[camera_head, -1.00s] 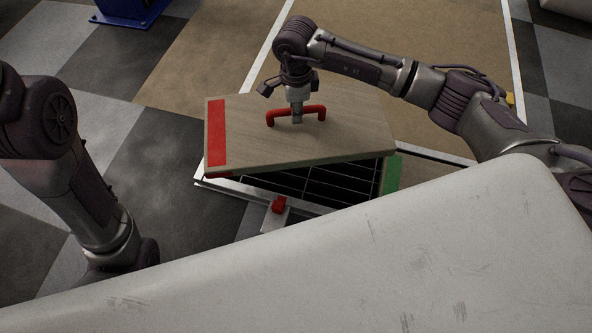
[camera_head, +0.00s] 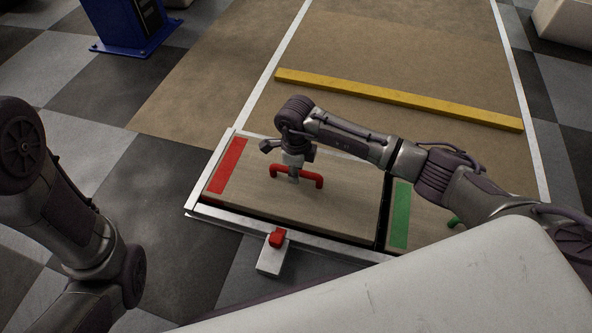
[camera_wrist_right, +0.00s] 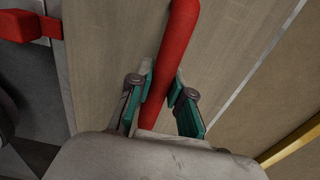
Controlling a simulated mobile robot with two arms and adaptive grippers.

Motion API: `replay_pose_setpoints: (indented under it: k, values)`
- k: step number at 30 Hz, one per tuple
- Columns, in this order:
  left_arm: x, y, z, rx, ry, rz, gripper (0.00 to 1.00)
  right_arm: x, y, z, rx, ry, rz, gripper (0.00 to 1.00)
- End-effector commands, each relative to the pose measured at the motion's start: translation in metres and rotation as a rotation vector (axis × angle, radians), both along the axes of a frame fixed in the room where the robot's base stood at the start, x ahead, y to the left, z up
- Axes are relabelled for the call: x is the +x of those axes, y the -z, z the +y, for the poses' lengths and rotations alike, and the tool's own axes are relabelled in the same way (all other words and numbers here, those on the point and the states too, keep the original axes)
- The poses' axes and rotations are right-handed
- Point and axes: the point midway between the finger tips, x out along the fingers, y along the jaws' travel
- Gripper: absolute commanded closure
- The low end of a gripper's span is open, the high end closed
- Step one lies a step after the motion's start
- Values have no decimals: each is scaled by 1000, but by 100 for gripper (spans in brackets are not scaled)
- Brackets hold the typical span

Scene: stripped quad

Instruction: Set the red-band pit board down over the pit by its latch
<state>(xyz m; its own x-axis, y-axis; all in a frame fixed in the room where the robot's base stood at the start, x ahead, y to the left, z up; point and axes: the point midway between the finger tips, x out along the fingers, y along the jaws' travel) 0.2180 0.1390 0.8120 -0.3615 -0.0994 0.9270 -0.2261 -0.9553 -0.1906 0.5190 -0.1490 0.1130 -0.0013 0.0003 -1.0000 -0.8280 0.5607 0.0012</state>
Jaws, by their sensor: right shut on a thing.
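The red-band pit board (camera_head: 340,190) is a wooden panel with a red stripe at its left end and a red handle (camera_head: 312,179). It lies flat inside the metal frame of the pit (camera_head: 215,213), covering the grid seen before. My right gripper (camera_head: 293,178) is shut on the red handle; the handle also shows between the fingers in the right wrist view (camera_wrist_right: 160,88). The latch (camera_head: 277,239), a red block on a pale base, sits at the frame's near edge, apart from the board. My left arm shows at left, but its gripper is not visible.
A board with a green band (camera_head: 401,215) lies just right of the red-band board, past a narrow dark gap. A yellow bar (camera_head: 400,99) lies across the brown floor beyond. A blue stand (camera_head: 130,25) is at the far left.

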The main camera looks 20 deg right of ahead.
Motion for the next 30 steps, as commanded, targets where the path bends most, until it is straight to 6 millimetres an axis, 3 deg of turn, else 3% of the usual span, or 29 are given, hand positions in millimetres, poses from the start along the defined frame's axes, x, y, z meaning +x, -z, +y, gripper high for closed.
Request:
replay_pose_setpoints:
  k: [7,19,20,24,30]
  values:
    - [0,26,0,1,0,-1,100,2,30,1,3,-1,-4,100]
    - [0,26,0,1,0,-1,100,2,32,1,3,-1,-4,100]
    - [0,26,0,1,0,-1,100,0,34,0,0,-1,0,78]
    - [0,26,0,1,0,-1,100,0,34,0,1,-1,1,56]
    - [0,26,0,1,0,-1,100,0,34,0,0,-1,1,56]
